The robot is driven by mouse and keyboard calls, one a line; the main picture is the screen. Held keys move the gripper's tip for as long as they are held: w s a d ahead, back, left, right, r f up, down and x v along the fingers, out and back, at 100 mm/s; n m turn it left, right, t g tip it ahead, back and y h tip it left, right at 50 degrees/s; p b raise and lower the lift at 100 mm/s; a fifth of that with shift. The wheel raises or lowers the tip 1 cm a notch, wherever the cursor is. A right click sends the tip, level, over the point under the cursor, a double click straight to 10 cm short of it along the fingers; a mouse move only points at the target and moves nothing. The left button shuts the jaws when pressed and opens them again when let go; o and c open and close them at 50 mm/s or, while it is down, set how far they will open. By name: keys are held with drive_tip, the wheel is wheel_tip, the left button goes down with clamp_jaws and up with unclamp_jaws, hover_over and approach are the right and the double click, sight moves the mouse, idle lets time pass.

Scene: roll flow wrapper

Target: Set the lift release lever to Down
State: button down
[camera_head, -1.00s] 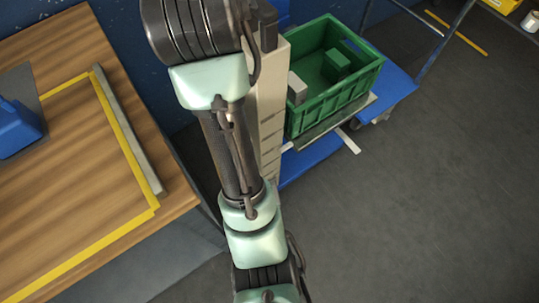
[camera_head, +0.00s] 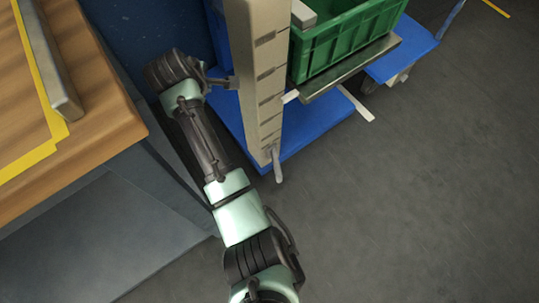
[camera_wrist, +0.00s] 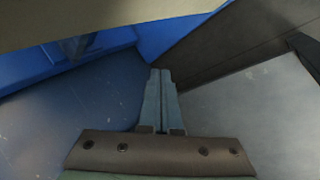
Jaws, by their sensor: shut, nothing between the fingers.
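A small light grey lever (camera_head: 277,165) hangs at the foot of the beige lift mast (camera_head: 262,90), on its near side, pointing down and slightly to the right in the head view. I cannot read any label or its setting. My gripper (camera_head: 224,83) is at the left side of the mast, above and to the left of the lever, close to the mast; touching cannot be told. In the wrist view my gripper (camera_wrist: 162,72) is shut and empty, its two fingers side by side. The beige mast (camera_wrist: 110,20) fills the top of that view. The lever does not show there.
The lift's blue base (camera_head: 315,132) spreads around the mast foot. A green crate (camera_head: 345,45) rests on the lift's platform (camera_head: 350,70) to the right. A wooden workbench (camera_head: 95,95) stands at the left, close to my arm. The grey floor (camera_head: 430,190) at the right is clear.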

sight(276, 165)
drive_tip(key=s+d+f+n+g+h+b, duration=0.1)
drive_tip(key=s+d+f+g+b, duration=0.1)
drive_tip(key=f, duration=0.7)
drive_tip(key=s+d+f+n+g+h+b, duration=0.1)
drive_tip(key=s+d+f+g+b, duration=0.1)
drive_tip(key=s+f+b, duration=0.3)
drive_tip(key=s+d+f+n+g+h+b, duration=0.1)
drive_tip(key=s+d+f+n+h+b, duration=0.1)
drive_tip(key=f, duration=1)
drive_tip(key=shift+s+d+f+g+b, duration=0.4)
drive_tip(key=shift+s+d+b, duration=0.15)
drive_tip(key=shift+s+b, duration=0.4)
drive_tip(key=w+d+f+b, duration=0.1)
drive_tip(key=d+f+b, duration=0.6)
drive_tip(key=f+b, duration=0.2)
drive_tip(key=shift+w+d+b, duration=0.2)
drive_tip(key=shift+d+b, duration=0.1)
